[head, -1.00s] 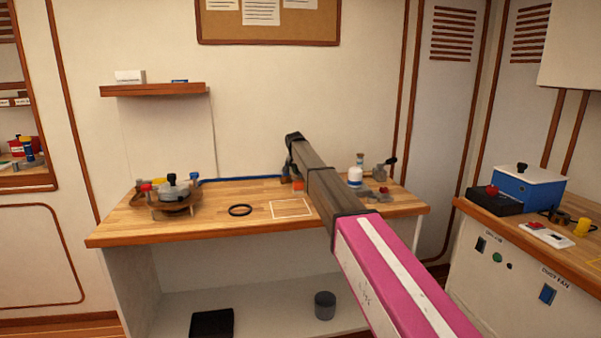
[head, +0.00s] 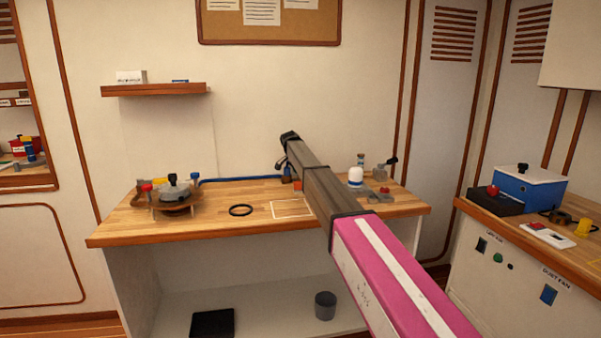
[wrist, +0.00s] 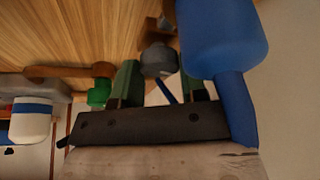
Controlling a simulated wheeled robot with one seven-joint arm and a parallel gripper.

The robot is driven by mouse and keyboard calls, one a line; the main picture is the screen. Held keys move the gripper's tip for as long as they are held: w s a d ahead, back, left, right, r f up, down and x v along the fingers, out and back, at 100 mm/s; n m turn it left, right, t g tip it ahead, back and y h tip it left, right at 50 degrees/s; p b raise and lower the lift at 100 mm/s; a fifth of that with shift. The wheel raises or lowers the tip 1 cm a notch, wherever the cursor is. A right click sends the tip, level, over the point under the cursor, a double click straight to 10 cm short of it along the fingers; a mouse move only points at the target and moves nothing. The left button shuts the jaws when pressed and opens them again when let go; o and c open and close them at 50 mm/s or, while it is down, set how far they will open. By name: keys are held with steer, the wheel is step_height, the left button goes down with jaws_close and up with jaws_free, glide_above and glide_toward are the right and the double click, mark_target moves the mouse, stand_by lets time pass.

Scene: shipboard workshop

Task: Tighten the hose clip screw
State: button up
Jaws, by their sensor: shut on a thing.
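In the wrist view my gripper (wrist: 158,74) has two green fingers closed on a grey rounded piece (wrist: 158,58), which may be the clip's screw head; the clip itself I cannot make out. A large blue rounded body (wrist: 220,40) with a narrower blue neck stands close on the right of the fingers. A thin blue strip shows between the fingers, behind the dark palm bar. In the head view a blue hose (head: 240,179) runs along the back of the bench towards the place under my arm's end. My forearm hides most of that spot.
A shelf (head: 155,90) hangs above left. The bench's front middle is mostly clear.

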steer(key=o, duration=0.9)
steer(key=v, duration=1.1)
steer(key=shift+f, duration=0.1)
